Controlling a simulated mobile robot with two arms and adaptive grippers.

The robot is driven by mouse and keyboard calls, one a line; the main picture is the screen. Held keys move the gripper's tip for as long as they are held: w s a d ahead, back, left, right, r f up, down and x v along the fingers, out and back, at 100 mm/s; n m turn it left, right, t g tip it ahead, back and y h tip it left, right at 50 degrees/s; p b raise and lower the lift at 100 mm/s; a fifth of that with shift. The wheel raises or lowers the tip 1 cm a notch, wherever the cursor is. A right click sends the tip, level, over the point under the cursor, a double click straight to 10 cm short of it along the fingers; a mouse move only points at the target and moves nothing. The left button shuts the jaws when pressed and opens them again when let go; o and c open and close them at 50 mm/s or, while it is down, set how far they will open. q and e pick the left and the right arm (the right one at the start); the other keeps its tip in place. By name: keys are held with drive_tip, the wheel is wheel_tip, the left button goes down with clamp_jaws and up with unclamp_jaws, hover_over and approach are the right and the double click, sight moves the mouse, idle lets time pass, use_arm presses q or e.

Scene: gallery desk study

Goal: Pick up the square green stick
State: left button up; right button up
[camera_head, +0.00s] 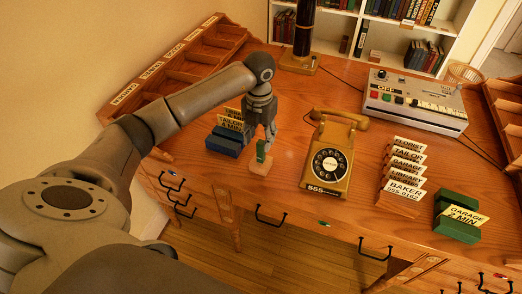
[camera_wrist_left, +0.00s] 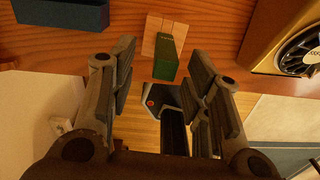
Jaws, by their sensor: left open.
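The square green stick (camera_head: 261,149) stands upright on a small light wooden base (camera_head: 260,167) near the desk's front edge. In the left wrist view the green stick (camera_wrist_left: 168,58) is at the top centre, with the wooden base (camera_wrist_left: 152,28) behind it. My left gripper (camera_head: 262,132) is above the stick, pointing down. In the left wrist view its fingers (camera_wrist_left: 165,85) are spread wide, with the stick seen between and beyond the tips. I see no contact with the stick. My right gripper is not in view.
A blue block (camera_head: 223,142) with label cards sits left of the stick. A yellow rotary telephone (camera_head: 331,155) stands to its right, with some clear desk between. A card holder (camera_head: 398,190) and a green block (camera_head: 456,226) are further right. A control box (camera_head: 414,100) stands behind.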

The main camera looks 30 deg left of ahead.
sight(261, 151)
use_arm(q)
drive_tip(key=shift+f, duration=0.65)
drive_tip(key=f, duration=0.1)
drive_tip(key=f+p, duration=0.1)
drive_tip(key=f, duration=0.2)
drive_tip(key=shift+d+f+p, duration=0.2)
drive_tip(key=shift+d+p, duration=0.1)
drive_tip(key=shift+p, duration=0.1)
drive_tip(key=shift+f, duration=0.35)
drive_tip(key=shift+c, duration=0.3)
clamp_jaws()
